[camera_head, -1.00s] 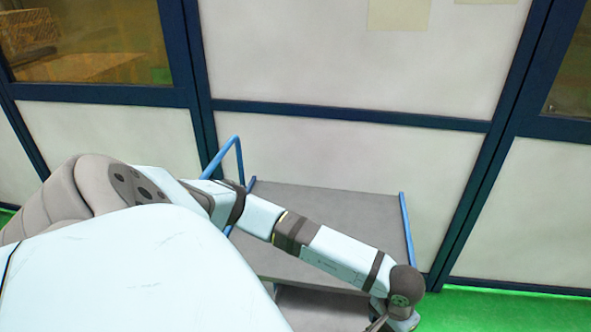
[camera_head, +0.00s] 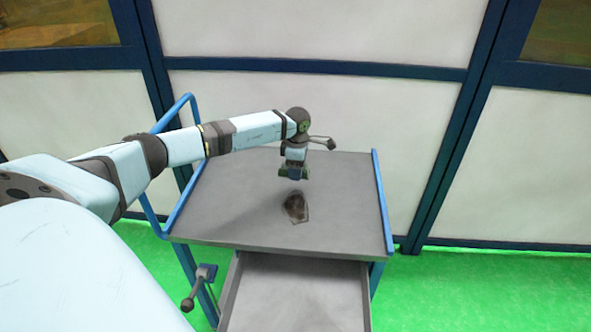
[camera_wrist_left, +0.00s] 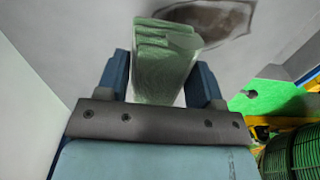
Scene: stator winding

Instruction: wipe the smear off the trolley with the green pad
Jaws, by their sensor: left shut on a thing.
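The trolley (camera_head: 240,215) has a grey top with blue side rails. A dark brown smear (camera_head: 296,207) lies near the middle of its top; it also shows in the left wrist view (camera_wrist_left: 212,16), partly behind the pad. My left gripper (camera_head: 294,174) is over the trolley top, on the far side of the smear. In the left wrist view its blue fingers are shut on the green pad (camera_wrist_left: 160,70). I cannot tell whether the pad touches the top. My right gripper is not in view.
An open grey drawer (camera_head: 295,290) juts out below the trolley top. A lever with a dark knob (camera_head: 187,304) is at the trolley's left. White wall panels (camera_head: 310,110) with blue frames stand behind. Green floor (camera_head: 480,290) is clear at right.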

